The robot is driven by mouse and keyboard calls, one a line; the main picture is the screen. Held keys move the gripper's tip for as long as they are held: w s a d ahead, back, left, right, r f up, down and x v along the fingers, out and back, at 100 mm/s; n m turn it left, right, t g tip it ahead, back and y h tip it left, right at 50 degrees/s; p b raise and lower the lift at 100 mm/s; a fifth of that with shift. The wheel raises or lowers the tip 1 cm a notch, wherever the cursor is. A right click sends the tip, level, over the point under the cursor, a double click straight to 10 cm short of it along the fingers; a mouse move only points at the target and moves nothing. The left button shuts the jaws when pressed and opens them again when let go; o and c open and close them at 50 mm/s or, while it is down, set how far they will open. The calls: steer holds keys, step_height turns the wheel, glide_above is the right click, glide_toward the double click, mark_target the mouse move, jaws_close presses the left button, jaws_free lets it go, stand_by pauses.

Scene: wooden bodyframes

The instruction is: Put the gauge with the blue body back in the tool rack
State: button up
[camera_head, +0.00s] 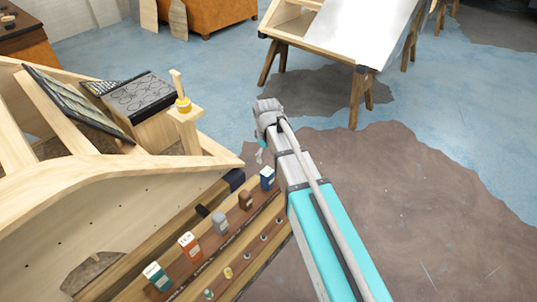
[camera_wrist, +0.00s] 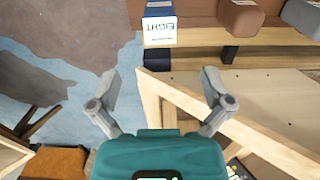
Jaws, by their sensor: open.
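I cannot single out a gauge with a blue body in either view. The wooden rack (camera_head: 190,262) runs along the near side of the pale bodyframe in the head view, with a row of labelled boxes on it. A blue and white box (camera_head: 267,178) stands at its far end; in the wrist view this box (camera_wrist: 160,25), marked EIGHT, is at the top. My gripper (camera_wrist: 160,75) is open and empty, its grey fingers wide apart over the floor and frame edge. In the head view the gripper (camera_head: 260,155) is mostly hidden by my arm, close to the rack's far end.
Grey, brown, red-white and teal-white boxes (camera_head: 158,276) stand along the rack, with small round pieces below. A metal-topped trestle (camera_head: 365,30) stands behind. The floor at right is clear.

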stand_by(0.6)
steer(key=s+d+m, duration=0.5)
steer(key=s+d, duration=0.1)
steer(key=d, duration=0.4)
steer(key=s+d+m, duration=0.5)
steer(key=s+d, duration=0.2)
steer(key=d, duration=0.2)
steer(key=shift+d, duration=0.4)
